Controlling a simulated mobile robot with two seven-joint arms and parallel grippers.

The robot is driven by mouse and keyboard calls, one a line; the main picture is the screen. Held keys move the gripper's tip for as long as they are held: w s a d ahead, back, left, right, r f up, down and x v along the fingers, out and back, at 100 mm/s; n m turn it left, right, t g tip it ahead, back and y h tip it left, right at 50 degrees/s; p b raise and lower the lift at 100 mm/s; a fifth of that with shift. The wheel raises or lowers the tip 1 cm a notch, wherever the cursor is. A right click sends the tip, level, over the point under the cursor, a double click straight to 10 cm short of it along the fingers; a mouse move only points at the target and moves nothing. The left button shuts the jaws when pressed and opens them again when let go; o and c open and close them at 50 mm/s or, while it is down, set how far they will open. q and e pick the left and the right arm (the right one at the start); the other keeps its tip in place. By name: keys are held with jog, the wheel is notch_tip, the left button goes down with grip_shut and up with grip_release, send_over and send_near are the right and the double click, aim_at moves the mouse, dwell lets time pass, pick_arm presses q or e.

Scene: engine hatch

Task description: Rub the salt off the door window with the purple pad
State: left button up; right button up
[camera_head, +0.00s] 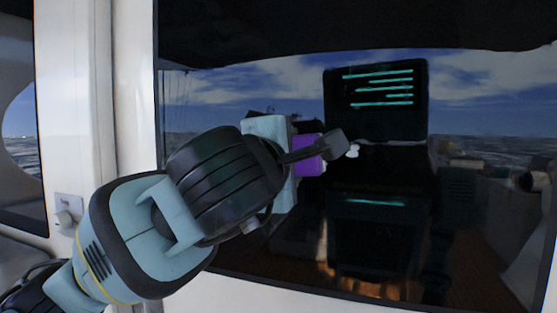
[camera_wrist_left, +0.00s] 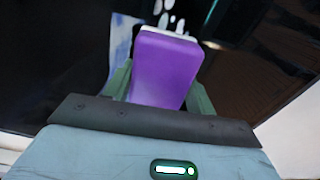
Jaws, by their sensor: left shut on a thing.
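The door window (camera_head: 390,230) is a dark, reflective pane filling most of the head view. My left gripper (camera_head: 312,150) comes in from the left and is shut on the purple pad (camera_head: 308,160). In the left wrist view the purple pad (camera_wrist_left: 167,72) sits between the two fingers, with a white edge at its far end. Several white salt spots (camera_wrist_left: 163,20) show on the dark glass just beyond that end. A small white spot (camera_head: 353,150) also shows right of the fingertip in the head view. I cannot tell whether the pad touches the glass. My right gripper is out of view.
A white frame post (camera_head: 137,80) borders the window on the left. The pane mirrors sky, sea and dark shapes with teal lines. The glass to the right of my gripper is unobstructed.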

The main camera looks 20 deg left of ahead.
aim_at(315, 158)
pick_arm(q)
jog(key=shift+d, duration=0.2)
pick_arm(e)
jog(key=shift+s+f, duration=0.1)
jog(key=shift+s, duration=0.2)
pick_arm(q)
jog(key=shift+d, duration=0.2)
jog(key=shift+d+b, duration=0.4)
jog(key=shift+d, duration=1.1)
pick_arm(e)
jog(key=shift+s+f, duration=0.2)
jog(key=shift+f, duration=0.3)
pick_arm(q)
jog(key=shift+d, duration=0.15)
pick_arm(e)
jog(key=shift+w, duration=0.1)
pick_arm(q)
jog(key=d, duration=0.3)
jog(key=shift+b, duration=0.3)
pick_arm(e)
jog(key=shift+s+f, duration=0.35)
